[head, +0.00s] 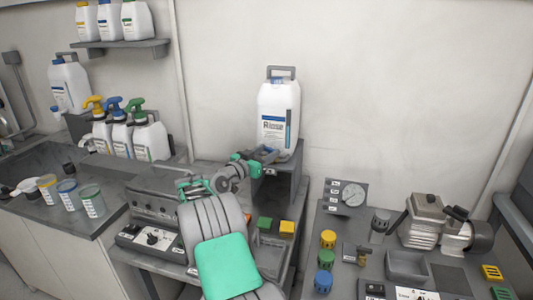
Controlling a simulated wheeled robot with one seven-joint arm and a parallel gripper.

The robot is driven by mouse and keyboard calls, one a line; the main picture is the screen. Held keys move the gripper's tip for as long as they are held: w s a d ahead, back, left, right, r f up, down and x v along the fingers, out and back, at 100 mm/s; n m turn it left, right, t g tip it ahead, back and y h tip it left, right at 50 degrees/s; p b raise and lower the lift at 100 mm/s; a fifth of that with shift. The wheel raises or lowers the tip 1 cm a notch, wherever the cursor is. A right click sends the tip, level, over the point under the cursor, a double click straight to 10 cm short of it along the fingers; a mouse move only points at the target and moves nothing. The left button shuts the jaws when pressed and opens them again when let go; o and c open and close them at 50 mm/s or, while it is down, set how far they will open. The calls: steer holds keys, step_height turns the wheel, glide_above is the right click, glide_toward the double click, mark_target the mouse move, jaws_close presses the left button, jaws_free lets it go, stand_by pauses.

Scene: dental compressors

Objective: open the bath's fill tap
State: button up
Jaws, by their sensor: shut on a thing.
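A large white container labelled Rinse (279,112) stands upright on a grey raised stand. My gripper (267,156), at the end of my grey and green arm, is at the foot of this container. It is shut on the small fill tap there; the jaws and wrist hide most of the tap, so its handle's angle cannot be told. The grey bath (158,203) with a row of dials is on the bench left of my arm, and my arm covers part of it.
Several pump bottles and labelled cups (92,201) stand on the left counter. Green and yellow blocks (287,228) lie right of my arm. The right bench holds a gauge (352,194), coloured cylinders and a compressor (426,222).

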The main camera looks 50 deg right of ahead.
steer(key=c, duration=0.5)
steer(key=n+t+b, duration=0.1)
steer(key=t, duration=0.1)
steer(key=s+n+t+b, duration=0.1)
steer(key=n+t, duration=0.1)
steer(key=shift+d+r+t+y, duration=0.1)
steer(key=shift+t+y, duration=0.2)
steer(key=shift+n+t+y, duration=0.5)
steer(key=shift+n+t, duration=0.3)
steer(key=shift+t, duration=0.4)
steer(key=o, duration=1.4)
